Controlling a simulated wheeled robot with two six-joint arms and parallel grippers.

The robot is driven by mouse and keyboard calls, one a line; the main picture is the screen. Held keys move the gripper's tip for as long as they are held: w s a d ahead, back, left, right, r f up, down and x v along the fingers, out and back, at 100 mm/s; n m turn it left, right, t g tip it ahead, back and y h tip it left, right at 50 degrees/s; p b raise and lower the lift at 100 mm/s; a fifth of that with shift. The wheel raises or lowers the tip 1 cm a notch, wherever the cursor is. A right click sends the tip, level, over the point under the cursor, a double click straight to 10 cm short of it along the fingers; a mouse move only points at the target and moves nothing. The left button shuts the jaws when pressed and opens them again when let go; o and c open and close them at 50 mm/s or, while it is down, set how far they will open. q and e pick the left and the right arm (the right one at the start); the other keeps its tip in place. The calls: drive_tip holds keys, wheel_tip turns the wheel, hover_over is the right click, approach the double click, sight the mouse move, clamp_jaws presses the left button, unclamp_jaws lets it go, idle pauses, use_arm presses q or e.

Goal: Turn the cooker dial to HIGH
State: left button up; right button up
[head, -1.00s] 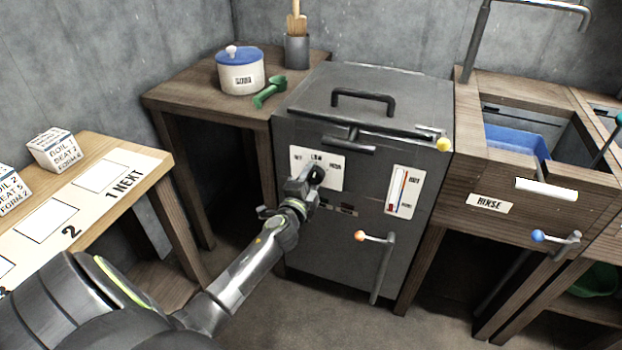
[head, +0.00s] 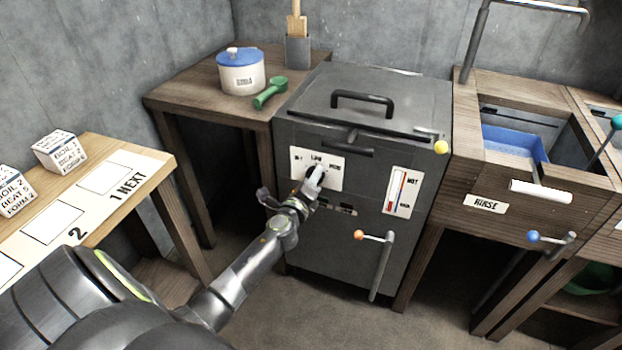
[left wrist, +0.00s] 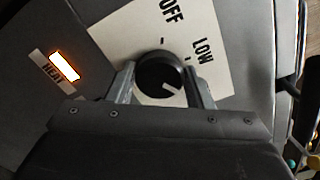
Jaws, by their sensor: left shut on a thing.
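The cooker (head: 365,110) is a dark grey box with a lid, in the middle of the head view. Its round black dial (left wrist: 160,74) sits on a white label plate (head: 332,181) marked OFF and LOW in the left wrist view. A third label at the plate's right in the head view is too small to read. My left gripper (head: 314,178) is shut on the dial, one finger on each side. The dial's white pointer line points to the lower right in the left wrist view, turned past LOW. A finger covers part of the plate there. My right gripper is not in view.
A lamp marked HEAT (left wrist: 64,66) glows beside the plate. A HOT gauge (head: 402,192) and an orange-knobbed lever (head: 376,238) are on the cooker front. The RINSE sink (head: 515,148) is at the right.

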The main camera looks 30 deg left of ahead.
use_arm(q)
drive_tip(key=shift+f, duration=0.1)
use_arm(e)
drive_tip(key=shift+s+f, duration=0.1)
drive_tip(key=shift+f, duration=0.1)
use_arm(q)
drive_tip(key=o, duration=1)
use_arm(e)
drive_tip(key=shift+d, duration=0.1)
use_arm(q)
drive_tip(key=v, duration=1.7)
drive_tip(key=shift+s, duration=0.2)
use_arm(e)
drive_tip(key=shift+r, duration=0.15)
